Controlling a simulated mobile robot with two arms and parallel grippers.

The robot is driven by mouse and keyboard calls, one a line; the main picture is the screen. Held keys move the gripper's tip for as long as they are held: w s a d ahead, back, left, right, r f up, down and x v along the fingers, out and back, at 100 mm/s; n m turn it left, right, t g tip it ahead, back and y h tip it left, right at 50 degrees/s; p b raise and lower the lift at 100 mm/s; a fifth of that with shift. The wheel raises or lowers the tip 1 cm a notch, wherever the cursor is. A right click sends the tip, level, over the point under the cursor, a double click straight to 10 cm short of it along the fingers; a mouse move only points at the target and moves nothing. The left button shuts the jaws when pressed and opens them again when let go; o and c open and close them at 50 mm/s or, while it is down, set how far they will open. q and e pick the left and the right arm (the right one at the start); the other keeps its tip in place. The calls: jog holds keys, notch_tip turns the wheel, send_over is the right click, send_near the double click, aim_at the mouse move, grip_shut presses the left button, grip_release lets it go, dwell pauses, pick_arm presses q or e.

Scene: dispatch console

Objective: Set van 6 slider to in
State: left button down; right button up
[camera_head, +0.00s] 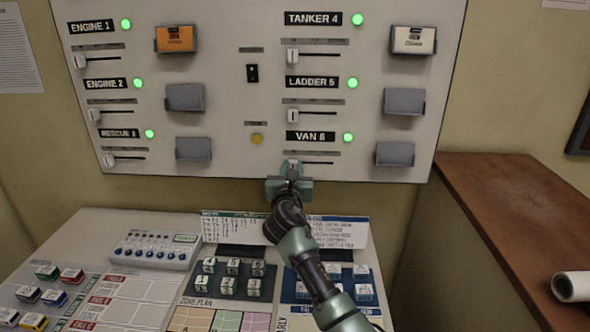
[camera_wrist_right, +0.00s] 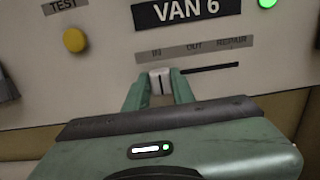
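The van 6 slider is a small white knob (camera_wrist_right: 160,80) in a dark horizontal slot under the VAN 6 label (camera_wrist_right: 187,9). The knob stands at the slot's left end, below the word IN. The bare slot runs to its right under OUT and REPAIR. My right gripper (camera_wrist_right: 160,92) has one green finger on each side of the knob, close against it, and appears shut on it. In the head view the right gripper (camera_head: 291,172) reaches up to the panel's lower edge and partly hides the knob. My left gripper is not in view.
The wall panel (camera_head: 220,110) carries other sliders, green lights and grey card holders. A yellow TEST button (camera_wrist_right: 75,40) lies left of the slider. Below is a desk with a button box (camera_head: 155,250) and several small blocks. A brown cabinet (camera_head: 510,215) stands at right.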

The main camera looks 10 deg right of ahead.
jog(key=o, duration=0.3)
jog(key=shift+a, duration=0.1)
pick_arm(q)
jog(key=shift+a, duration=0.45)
pick_arm(e)
jog(key=shift+a, duration=0.1)
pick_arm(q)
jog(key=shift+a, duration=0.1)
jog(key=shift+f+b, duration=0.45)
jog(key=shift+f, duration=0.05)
pick_arm(e)
jog(key=v, duration=0.7)
jog(key=shift+s+a, duration=0.15)
jog(key=shift+s, duration=0.2)
